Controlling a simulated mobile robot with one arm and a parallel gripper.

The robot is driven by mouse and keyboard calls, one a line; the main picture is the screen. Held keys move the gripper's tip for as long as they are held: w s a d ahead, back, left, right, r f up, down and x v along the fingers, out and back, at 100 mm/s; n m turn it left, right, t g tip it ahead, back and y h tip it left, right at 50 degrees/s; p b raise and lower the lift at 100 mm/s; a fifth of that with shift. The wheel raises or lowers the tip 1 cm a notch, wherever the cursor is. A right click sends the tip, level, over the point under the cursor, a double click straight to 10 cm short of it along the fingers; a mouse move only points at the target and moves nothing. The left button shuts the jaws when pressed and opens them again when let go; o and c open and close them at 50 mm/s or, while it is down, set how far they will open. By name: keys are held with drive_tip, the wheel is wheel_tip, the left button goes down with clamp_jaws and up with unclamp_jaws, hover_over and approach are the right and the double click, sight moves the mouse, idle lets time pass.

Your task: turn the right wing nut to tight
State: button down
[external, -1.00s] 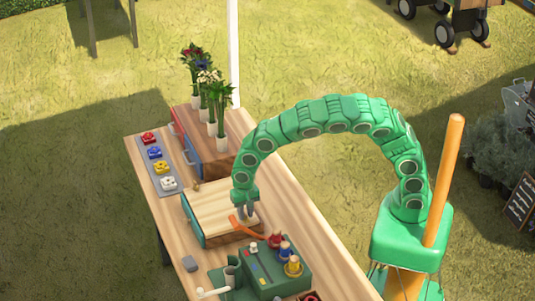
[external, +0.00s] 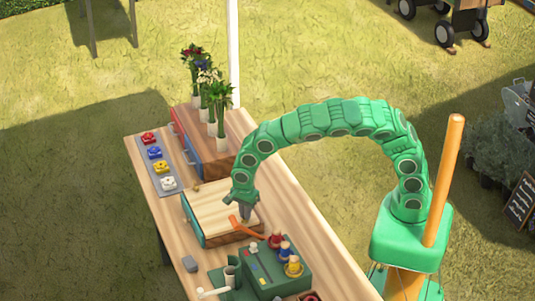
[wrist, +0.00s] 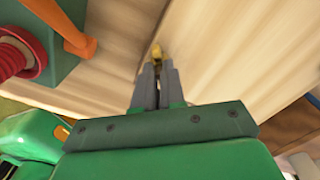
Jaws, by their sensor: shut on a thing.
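My gripper (external: 245,212) points down at the right end of the pale wooden top board (external: 213,208). In the wrist view its two grey fingers (wrist: 158,72) are closed together on a small brass wing nut (wrist: 156,50), the right one. Only part of the nut shows past the fingertips, so its angle and tightness cannot be told. In the external view this nut is hidden behind the fingers. Another small brass nut (external: 196,187) stands at the board's far left corner.
An orange lever (external: 246,229) lies close beside my gripper. A green unit (external: 262,268) with red, blue and yellow spools stands in front. Behind the board are a wooden drawer box (external: 218,150) with flowers and a grey strip (external: 157,178) of coloured blooms.

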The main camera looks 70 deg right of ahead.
drive_tip(key=m, duration=0.6)
drive_tip(key=shift+r+m, duration=0.1)
drive_tip(key=shift+m, duration=0.3)
idle(0.4)
drive_tip(key=c, duration=0.9)
unclamp_jaws()
drive_tip(key=shift+c, duration=0.2)
drive_tip(key=shift+r, duration=0.1)
drive_tip(key=shift+r, duration=3.75)
